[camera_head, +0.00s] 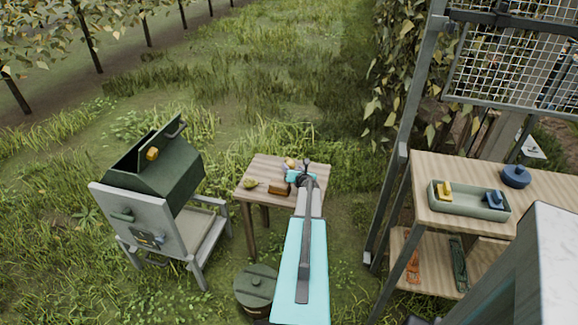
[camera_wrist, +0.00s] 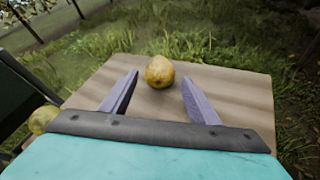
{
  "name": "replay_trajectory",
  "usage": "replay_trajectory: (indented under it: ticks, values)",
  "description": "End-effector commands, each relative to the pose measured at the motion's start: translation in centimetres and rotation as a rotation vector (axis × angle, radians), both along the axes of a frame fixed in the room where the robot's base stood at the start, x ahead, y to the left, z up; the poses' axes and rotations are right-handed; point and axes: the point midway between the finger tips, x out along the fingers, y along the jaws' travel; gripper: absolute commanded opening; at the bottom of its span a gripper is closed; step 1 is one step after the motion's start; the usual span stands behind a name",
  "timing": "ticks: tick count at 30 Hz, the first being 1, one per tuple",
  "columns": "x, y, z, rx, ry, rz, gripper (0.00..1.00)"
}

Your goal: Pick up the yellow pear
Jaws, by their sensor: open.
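A yellow pear (camera_wrist: 159,72) sits on the small wooden table (camera_wrist: 235,85), between and slightly beyond the tips of my gripper (camera_wrist: 159,80) in the wrist view. The fingers are spread wide, with visible gaps on both sides of the pear. In the head view the yellow pear (camera_head: 291,162) shows just past my gripper (camera_head: 289,171), partly hidden by it. A greener pear (camera_head: 250,183) lies at the table's left side; it also shows at the left in the wrist view (camera_wrist: 42,118), partly hidden by my gripper body.
A brown block (camera_head: 279,190) lies on the table near my gripper. A green grill-like box on a stand (camera_head: 150,205) is at left, with a lidded bin (camera_head: 257,285) in front. A wooden shelf (camera_head: 440,165) with a tray (camera_head: 468,211) and blue pot (camera_head: 516,176) is at right.

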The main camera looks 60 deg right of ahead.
Motion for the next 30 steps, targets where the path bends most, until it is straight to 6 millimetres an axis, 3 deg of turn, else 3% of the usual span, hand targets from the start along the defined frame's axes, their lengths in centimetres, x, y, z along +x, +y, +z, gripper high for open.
replay_trajectory:
  ticks: [16,30]
  values:
    - [0.3,-0.4,-0.2,0.0,0.0,-0.001,0.55]
    - [2.4,-2.6,-1.4,0.0,0.0,-0.001,0.55]
